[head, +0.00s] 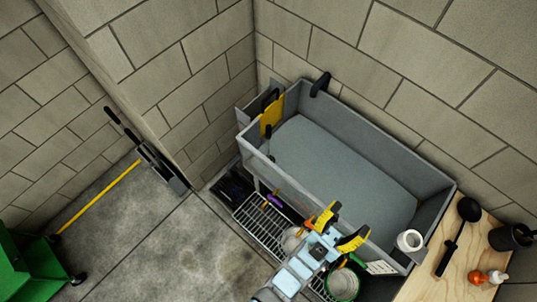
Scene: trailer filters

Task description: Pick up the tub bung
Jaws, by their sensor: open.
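I cannot pick out the tub bung with certainty. The grey tub (440,200) stands against the block wall, and its broad inner floor looks bare. A white round piece with a dark opening (410,240) sits at the tub's near right corner; I cannot tell what it is. My gripper (339,226), with yellow and black fingers, is open and empty-looking over the tub's front edge. It hides part of that edge.
A wire rack (262,222) with a pale bucket (342,285) is below the tub front. A wooden worktop (430,285) at right holds a black ladle (460,232), a dark pot (508,237) and small orange and white items. Open concrete floor (170,250) lies left.

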